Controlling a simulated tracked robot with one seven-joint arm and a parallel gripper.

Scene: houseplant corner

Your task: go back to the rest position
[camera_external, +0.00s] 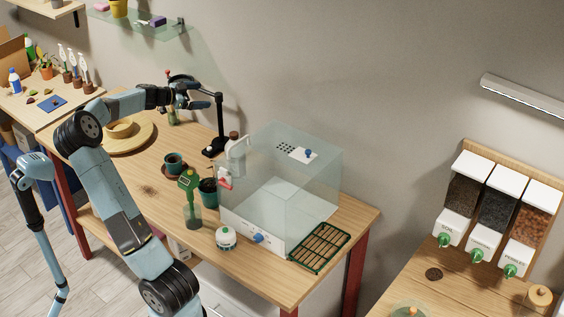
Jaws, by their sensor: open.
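My gripper (190,102) is at the end of my raised blue-grey arm, above the back of the wooden workbench (330,222). It is open, and I see nothing held in it. The fingers are small and dark here, and partly merge with a black stand (213,146) just to their right. A small greenish bottle or plant (173,117) stands just below and left of the gripper. I cannot tell the exact gap between them.
A clear box (290,190) stands on the bench. A straw hat (145,135) lies left. A glass shelf (160,30) hangs above.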

